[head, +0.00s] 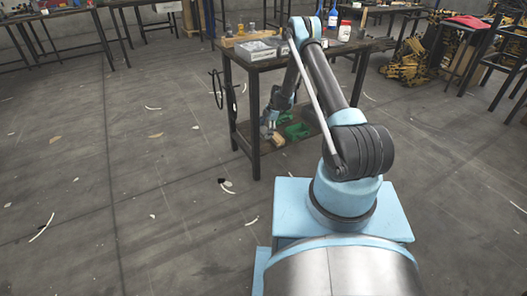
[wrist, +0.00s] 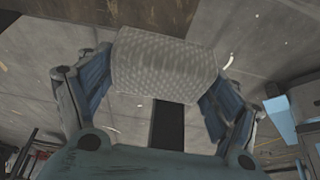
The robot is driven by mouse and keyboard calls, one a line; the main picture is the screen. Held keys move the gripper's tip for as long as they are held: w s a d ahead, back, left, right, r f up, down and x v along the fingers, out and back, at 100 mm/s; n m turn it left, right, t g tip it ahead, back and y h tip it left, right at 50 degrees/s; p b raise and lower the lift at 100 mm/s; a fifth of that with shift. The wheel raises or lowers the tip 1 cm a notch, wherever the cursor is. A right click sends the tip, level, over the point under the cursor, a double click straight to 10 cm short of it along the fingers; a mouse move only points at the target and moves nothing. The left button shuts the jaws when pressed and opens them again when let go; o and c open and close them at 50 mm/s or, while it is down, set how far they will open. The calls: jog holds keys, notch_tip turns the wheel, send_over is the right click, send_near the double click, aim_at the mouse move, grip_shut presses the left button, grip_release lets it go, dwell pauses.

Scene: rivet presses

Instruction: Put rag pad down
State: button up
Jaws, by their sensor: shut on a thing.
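The rag pad (wrist: 165,62) is a pale grey, quilted block. In the wrist view it lies across the space between the two fingers of my gripper (wrist: 163,76), which is shut on it. In the head view my gripper (head: 268,122) is low at the dark table's (head: 262,64) left part, just above the lower shelf (head: 250,130). The pad is too small to make out clearly there. The wrist view shows grey floor behind the pad and a dark bar below it.
Green items (head: 297,130) and a tan piece (head: 276,139) are on the lower shelf near my gripper. The tabletop carries a grey tray (head: 255,50), bottles and a white jar (head: 344,31). Open floor with scattered scraps lies to the left.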

notch_tip(320, 180, down, 10)
jog(key=shift+a+f, duration=0.1)
jog(key=o, duration=0.8)
jog(key=shift+o, duration=0.3)
jog(key=v, duration=1.2)
jog(key=shift+s, duration=0.1)
